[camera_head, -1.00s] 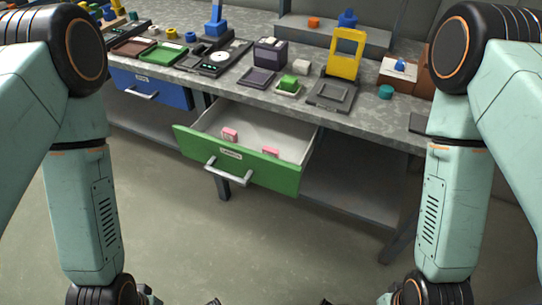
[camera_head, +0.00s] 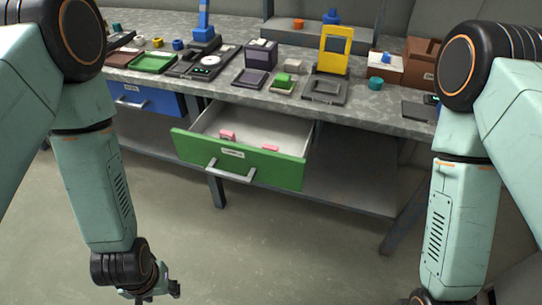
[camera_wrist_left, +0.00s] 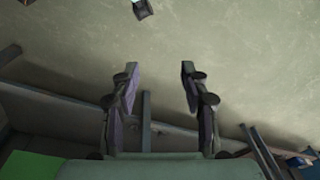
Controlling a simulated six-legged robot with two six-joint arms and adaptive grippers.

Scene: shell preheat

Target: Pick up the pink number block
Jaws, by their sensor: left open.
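Two pink blocks lie inside the open green-fronted drawer (camera_head: 280,170). The left pink block (camera_head: 228,135) stands near the drawer's left side, and the other pink block (camera_head: 271,148) lies close behind the front panel, partly hidden by it. Any number on them is too small to read. My left gripper (camera_head: 172,291) hangs low at the bottom of the head view, left of and below the drawer. In the left wrist view its two fingers (camera_wrist_left: 158,68) are spread with nothing between them. My right gripper is out of the head view.
The grey speckled worktop (camera_head: 222,92) above the drawer holds trays, a yellow frame (camera_head: 334,50) and several coloured parts. A closed blue drawer (camera_head: 147,100) is to the left. The drawer handle (camera_head: 230,173) sticks out in front. The floor before the bench is clear.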

